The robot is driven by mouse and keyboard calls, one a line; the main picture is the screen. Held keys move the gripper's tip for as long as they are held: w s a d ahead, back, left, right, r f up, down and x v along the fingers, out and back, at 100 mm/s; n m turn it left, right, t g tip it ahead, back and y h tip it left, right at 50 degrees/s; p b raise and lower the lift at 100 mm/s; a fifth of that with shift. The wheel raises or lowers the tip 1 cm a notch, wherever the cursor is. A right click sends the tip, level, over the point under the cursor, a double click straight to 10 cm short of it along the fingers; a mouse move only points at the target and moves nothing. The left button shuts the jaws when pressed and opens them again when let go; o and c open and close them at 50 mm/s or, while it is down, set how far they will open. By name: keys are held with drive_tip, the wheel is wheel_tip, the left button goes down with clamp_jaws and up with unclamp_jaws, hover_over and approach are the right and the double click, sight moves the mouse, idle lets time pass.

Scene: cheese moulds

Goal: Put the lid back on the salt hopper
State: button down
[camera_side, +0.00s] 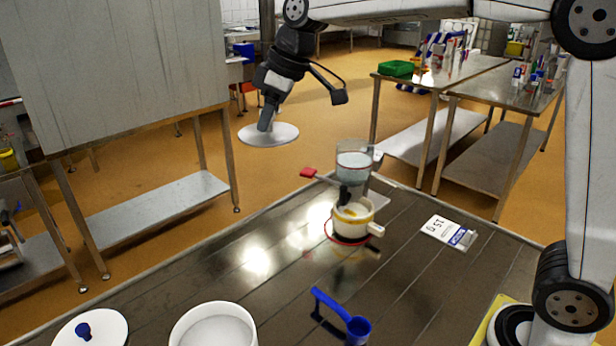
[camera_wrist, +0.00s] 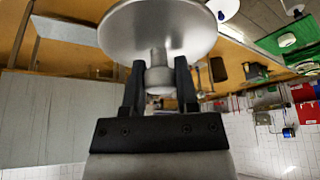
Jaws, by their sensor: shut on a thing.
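My gripper (camera_side: 268,118) is shut on the knob of a round pale grey lid (camera_side: 283,134). The lid hangs roughly level in the air, left of the salt hopper and above it. In the wrist view my two black fingers (camera_wrist: 158,82) pinch the knob, and the disc of the lid (camera_wrist: 155,28) lies beyond them.
A red-ended lever (camera_side: 309,173) sticks out left of the hopper. A printed card (camera_side: 448,231) lies to its right. The table's middle left is clear.

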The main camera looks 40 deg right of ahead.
drive_tip(key=w+d+m, duration=0.1)
drive_tip(key=d+m, duration=0.1)
drive_tip(key=d, duration=2.5)
drive_tip(key=shift+t+h, duration=0.3)
drive_tip(key=shift+w+d+f, duration=0.1)
drive_tip(key=shift+d+f, duration=0.1)
drive_tip(key=shift+f, duration=0.9)
drive_tip(key=shift+w+d+f, duration=0.1)
drive_tip(key=shift+d+f, duration=0.05)
drive_tip(key=shift+f, duration=0.9)
drive_tip(key=shift+f, duration=0.2)
wheel_tip(320, 180, down, 6)
drive_tip(key=shift+f, duration=0.15)
unclamp_jaws()
